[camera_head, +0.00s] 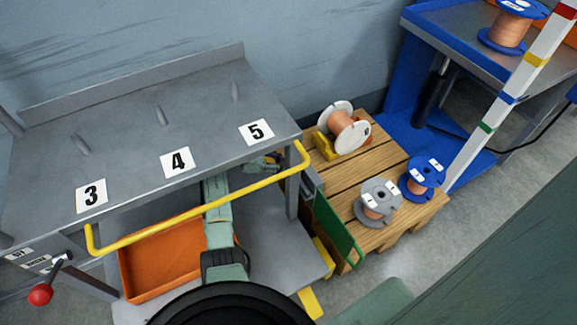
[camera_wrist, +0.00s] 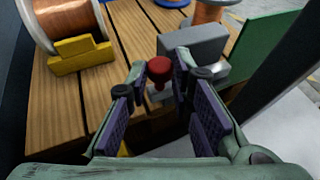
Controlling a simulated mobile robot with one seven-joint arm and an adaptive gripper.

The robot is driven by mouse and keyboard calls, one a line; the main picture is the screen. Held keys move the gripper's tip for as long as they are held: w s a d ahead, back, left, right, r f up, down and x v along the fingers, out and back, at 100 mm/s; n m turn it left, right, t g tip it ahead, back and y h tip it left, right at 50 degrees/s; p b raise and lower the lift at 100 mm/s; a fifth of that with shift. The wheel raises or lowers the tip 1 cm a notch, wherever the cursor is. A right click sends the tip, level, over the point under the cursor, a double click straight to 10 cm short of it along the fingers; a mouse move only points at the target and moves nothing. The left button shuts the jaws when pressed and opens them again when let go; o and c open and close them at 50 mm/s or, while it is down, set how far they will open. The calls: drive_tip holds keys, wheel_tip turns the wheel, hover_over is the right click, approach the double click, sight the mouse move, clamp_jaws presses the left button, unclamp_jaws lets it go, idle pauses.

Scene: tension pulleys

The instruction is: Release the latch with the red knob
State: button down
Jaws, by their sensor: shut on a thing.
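The red knob (camera_wrist: 159,68) stands on a short metallic stem beside a grey latch block (camera_wrist: 193,45), at the edge of the wooden pallet in the wrist view. My gripper (camera_wrist: 160,75) has its two fingers on either side of the knob and is shut on it. The inner purple pads stand apart closer to the camera. In the head view my gripper (camera_head: 264,164) reaches under the grey table's right end, and the knob in it cannot be made out there.
The grey table (camera_head: 130,120) with its yellow rail (camera_head: 200,210) stands above my arm. An orange bin (camera_head: 150,265) lies below. The pallet (camera_head: 350,165) carries several spools; a green panel (camera_head: 335,230) stands at its edge. A red-ball lever (camera_head: 40,294) is at left.

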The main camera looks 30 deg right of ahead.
drive_tip(key=shift+w+a, duration=0.1)
drive_tip(key=shift+w, duration=0.15)
drive_tip(key=c, duration=1.7)
unclamp_jaws()
drive_tip(key=v, duration=1.2)
drive_tip(key=shift+s, duration=0.1)
